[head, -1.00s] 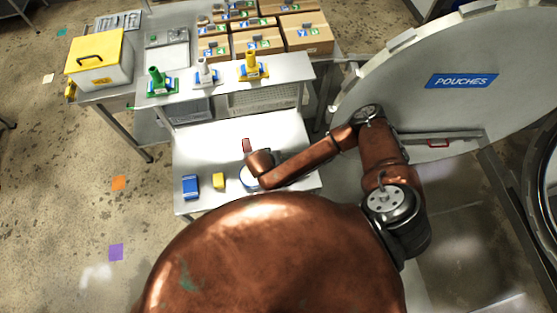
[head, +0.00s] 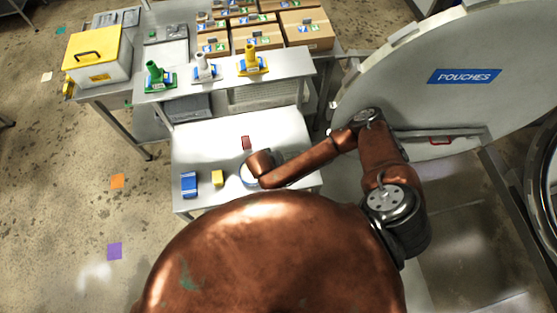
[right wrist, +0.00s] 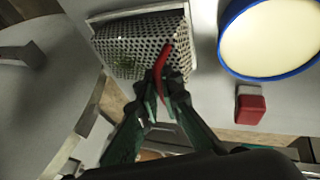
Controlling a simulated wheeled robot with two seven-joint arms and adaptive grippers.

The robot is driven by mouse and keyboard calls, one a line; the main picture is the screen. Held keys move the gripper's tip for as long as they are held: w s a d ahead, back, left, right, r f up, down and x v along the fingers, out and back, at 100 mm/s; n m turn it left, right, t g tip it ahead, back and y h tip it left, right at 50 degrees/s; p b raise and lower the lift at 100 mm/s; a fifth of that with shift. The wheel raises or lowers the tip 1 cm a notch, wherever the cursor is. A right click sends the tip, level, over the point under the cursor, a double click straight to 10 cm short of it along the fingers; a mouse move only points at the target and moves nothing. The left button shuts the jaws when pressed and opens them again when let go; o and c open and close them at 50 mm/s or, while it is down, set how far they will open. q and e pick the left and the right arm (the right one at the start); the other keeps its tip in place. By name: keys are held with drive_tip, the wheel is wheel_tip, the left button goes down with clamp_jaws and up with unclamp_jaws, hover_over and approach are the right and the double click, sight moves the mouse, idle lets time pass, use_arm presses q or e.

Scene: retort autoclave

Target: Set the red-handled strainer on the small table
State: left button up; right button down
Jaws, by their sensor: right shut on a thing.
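The strainer (right wrist: 140,45), a perforated metal basket with a red handle (right wrist: 160,68), fills the upper left of the right wrist view. My right gripper (right wrist: 163,84) is shut on the red handle. The basket lies over the pale tabletop; I cannot tell whether it touches it. In the head view my right arm reaches over the small table (head: 205,145) and hides the gripper and most or all of the strainer. My left gripper is not in view.
A blue-rimmed bowl with cream contents (right wrist: 270,38) and a red-and-white block (right wrist: 250,105) are close beside the strainer. A large round door (head: 440,100) is at right.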

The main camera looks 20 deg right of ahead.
drive_tip(key=shift+s+f, duration=0.2)
drive_tip(key=c, duration=2.1)
unclamp_jaws()
drive_tip(key=shift+w, duration=0.15)
drive_tip(key=shift+o, duration=0.3)
drive_tip(key=shift+r, duration=0.1)
drive_tip(key=v, duration=1.2)
